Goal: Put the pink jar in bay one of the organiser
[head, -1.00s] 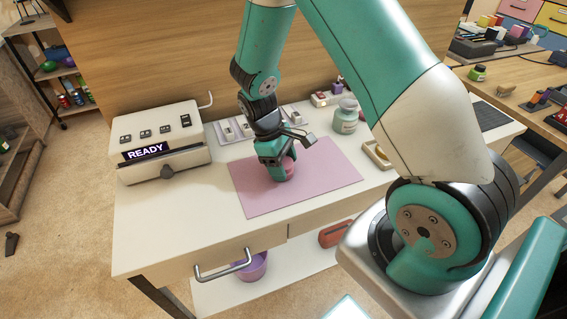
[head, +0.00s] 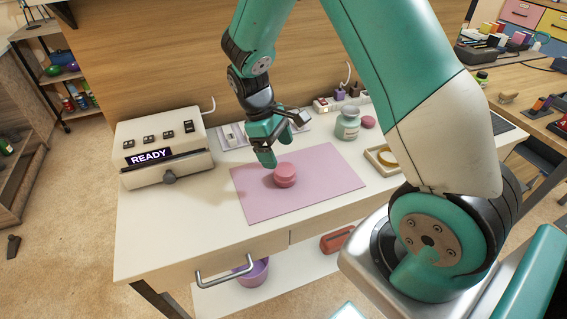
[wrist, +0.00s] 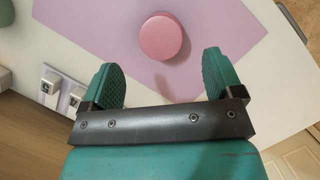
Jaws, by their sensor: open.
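The pink jar (head: 285,175) stands upright on the pink mat (head: 254,199) on the white desk. It shows from above in the wrist view (wrist: 161,37), beyond the fingertips. My gripper (head: 268,158) is open and empty, above and a little behind the jar, apart from it. In the wrist view its two fingers (wrist: 164,75) are spread wide with bare mat between them. A white unit with slots (head: 232,136), partly hidden behind my gripper, may be the organiser; its white blocks show at the left of the wrist view (wrist: 50,83). I cannot tell which bay is which.
A cream device reading READY (head: 165,153) stands left. A grey-green jar (head: 348,121), a pink round item (head: 368,122) and a tray with a yellow item (head: 384,160) are right of the mat. The desk's front left is clear.

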